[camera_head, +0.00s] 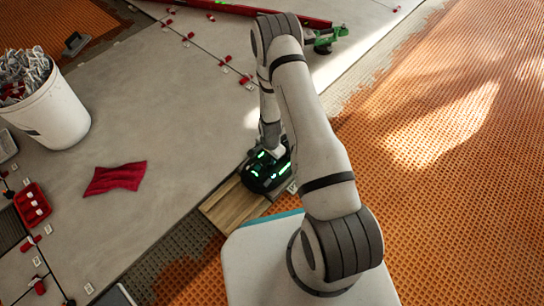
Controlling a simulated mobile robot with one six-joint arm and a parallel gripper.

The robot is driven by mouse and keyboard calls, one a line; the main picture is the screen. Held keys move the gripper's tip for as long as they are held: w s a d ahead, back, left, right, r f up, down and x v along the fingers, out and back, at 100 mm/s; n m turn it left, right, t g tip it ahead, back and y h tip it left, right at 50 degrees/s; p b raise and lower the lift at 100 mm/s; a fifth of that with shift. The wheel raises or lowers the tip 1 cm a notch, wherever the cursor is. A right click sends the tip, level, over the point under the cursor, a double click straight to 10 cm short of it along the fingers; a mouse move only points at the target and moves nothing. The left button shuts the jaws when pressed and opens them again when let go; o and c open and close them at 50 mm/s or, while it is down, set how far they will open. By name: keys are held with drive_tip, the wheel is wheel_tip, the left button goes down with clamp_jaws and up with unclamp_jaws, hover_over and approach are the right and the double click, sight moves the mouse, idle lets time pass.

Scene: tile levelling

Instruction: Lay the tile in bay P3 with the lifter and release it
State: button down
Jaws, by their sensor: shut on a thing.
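My gripper (272,156) is at the lower end of my arm, in the middle of the picture. It is shut on a black device with bright green parts (262,178), which looks like the lifter; the fingers are mostly hidden. A wood-look strip (229,207), perhaps the tile, extends from under the device to the lower left, along the edge of the grey floor. I cannot tell whether the device touches it. No P3 label can be read, and my arm hides part of this area.
Large grey tiles (170,95) with red clips cover the left. Orange ribbed matting (450,160) lies right. A white bucket (52,112), red cloth (115,178) and red box (33,205) stand or lie left. A red beam (250,10) with green fittings crosses the top.

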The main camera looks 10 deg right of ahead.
drive_tip(key=shift+f+b, duration=0.35)
idle(0.7)
drive_tip(key=c, duration=1.2)
unclamp_jaws()
drive_tip(key=shift+o, duration=0.2)
drive_tip(key=shift+r+p, duration=1.8)
drive_tip(key=shift+r, duration=2.1)
